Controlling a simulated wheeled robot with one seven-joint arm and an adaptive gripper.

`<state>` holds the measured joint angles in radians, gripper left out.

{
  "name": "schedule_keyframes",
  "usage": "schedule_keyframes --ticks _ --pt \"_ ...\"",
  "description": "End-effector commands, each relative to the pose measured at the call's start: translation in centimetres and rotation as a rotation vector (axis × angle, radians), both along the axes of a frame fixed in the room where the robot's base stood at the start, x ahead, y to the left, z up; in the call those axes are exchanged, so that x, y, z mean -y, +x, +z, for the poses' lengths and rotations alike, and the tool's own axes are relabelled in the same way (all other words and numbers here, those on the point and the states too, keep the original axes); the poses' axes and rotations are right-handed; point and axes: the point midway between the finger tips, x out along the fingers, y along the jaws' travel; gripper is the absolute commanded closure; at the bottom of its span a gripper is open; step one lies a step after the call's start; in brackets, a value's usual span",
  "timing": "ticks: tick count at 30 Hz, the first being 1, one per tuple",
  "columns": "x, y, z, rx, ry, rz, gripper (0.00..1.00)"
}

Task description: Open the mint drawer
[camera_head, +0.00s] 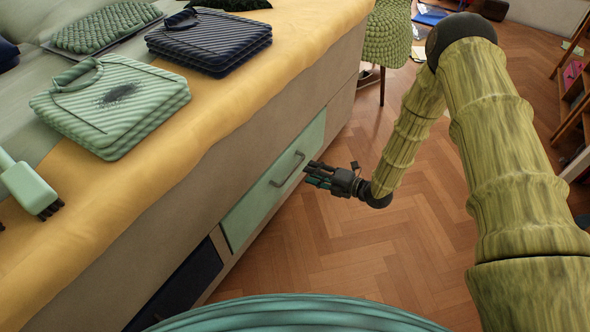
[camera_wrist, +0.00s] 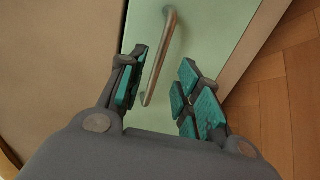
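The mint drawer (camera_head: 262,190) is a pale green front set in the side of the bed base, and it looks shut. Its metal bar handle (camera_head: 288,169) runs along the front. My gripper (camera_head: 312,176) is just in front of the drawer, near the handle's right end. In the wrist view, the handle (camera_wrist: 160,58) lies between the two teal-padded fingers of my gripper (camera_wrist: 160,95), which are spread apart. I cannot tell whether either finger touches the handle. The drawer front (camera_wrist: 215,35) fills the middle of the wrist view.
A dark drawer (camera_head: 183,284) is to the left of the mint one. Folded striped clothing-like bags, one green (camera_head: 125,118) and one navy (camera_head: 208,45), lie on the yellow bed cover (camera_head: 215,125). The wooden floor (camera_head: 335,245) before the drawer is clear. A green chair (camera_head: 386,40) stands behind.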

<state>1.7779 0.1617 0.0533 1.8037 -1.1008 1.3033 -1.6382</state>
Motion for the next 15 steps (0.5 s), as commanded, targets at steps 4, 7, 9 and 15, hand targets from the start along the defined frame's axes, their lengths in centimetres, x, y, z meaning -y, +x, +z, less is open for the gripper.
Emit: schedule_keyframes --ticks 4,7,9,15 --pt "-2.1 1.5 -0.8 0.001 0.001 0.000 0.66" --pt "-3.4 2.3 -1.2 0.001 0.000 0.001 0.66" --pt "-4.2 2.9 -1.3 0.001 0.000 0.000 0.66" --pt "-5.7 4.0 -1.6 0.000 0.000 -0.001 0.66"
